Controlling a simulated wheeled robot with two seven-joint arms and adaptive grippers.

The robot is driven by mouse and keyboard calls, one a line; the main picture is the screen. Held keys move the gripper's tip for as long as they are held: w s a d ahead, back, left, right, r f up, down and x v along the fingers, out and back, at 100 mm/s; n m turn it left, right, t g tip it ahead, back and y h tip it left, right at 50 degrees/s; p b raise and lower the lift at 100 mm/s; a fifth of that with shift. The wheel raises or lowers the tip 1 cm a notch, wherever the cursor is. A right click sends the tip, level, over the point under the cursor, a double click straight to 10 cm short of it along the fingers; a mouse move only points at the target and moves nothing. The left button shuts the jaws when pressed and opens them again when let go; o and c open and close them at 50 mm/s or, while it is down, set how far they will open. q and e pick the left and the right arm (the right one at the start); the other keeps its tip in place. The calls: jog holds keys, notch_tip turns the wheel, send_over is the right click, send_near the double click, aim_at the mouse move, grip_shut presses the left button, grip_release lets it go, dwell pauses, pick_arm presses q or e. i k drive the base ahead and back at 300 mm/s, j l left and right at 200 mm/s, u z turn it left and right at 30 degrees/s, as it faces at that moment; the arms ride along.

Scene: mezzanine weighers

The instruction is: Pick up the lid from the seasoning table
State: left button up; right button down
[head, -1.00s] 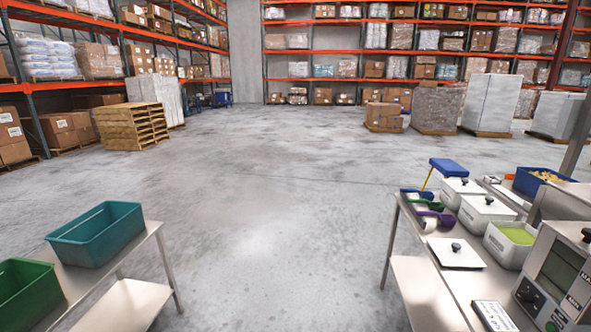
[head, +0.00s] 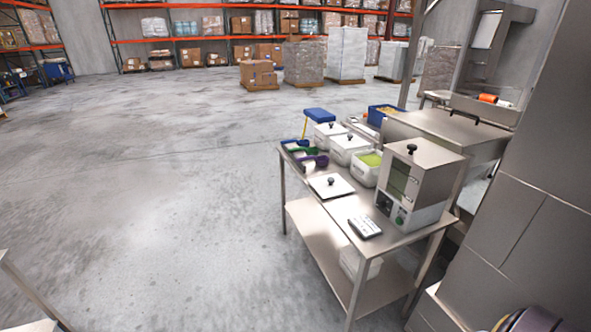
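A white square lid (head: 331,187) with a black knob lies flat near the left edge of a steel table (head: 335,218). Behind it are white tubs: one open with green contents (head: 367,168), and two with lids on, a nearer one (head: 349,149) and a farther one (head: 329,135). Green and purple scoops (head: 308,157) lie at the table's far left. A steel boxy machine (head: 416,184) stands right of the lid, with a small white labelled block (head: 365,227) in front of it. Neither of my grippers shows in the head view.
The table has a lower shelf (head: 318,236) with a white container on it. Steel equipment and large grey panels (head: 520,225) close off the right side. Open concrete floor (head: 160,190) lies left of the table. Another table's leg shows at the lower left.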

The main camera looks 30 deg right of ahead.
aim_at(330, 186)
jog(key=z, duration=1.2)
